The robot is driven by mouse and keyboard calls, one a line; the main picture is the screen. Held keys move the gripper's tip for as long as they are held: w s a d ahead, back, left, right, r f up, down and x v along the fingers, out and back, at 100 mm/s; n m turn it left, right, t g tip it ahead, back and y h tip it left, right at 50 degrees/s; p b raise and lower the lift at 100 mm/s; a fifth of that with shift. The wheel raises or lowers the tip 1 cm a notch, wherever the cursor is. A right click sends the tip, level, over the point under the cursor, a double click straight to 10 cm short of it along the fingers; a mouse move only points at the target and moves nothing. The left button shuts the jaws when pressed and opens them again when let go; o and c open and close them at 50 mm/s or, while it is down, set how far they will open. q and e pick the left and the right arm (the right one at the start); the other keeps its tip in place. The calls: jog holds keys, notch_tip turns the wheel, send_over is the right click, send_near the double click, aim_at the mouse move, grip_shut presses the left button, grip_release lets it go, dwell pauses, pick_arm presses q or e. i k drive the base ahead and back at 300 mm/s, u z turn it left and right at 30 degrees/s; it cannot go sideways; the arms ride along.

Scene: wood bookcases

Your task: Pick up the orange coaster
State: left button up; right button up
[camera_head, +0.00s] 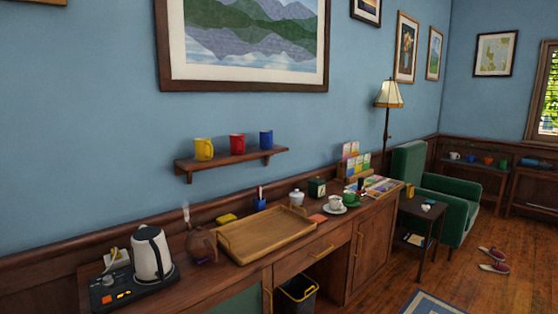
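A small, flat orange coaster (318,218) lies on the wooden sideboard (345,228), just right of the wooden tray (229,250) and close to the white cup and saucer (335,204). Nothing covers it. Neither of my grippers is in view.
On the sideboard are a kettle (151,254) on its base, a brown pot (202,246), a yellow item (227,218), a lidded white jar (296,198) and a green cup (350,199). A bin (297,294) stands below. A shelf (232,160) with three mugs hangs above.

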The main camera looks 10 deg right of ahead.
aim_at(319, 219)
jog(key=z, duration=1.55)
jog(key=i, duration=5.5)
jog(key=u, duration=3.1)
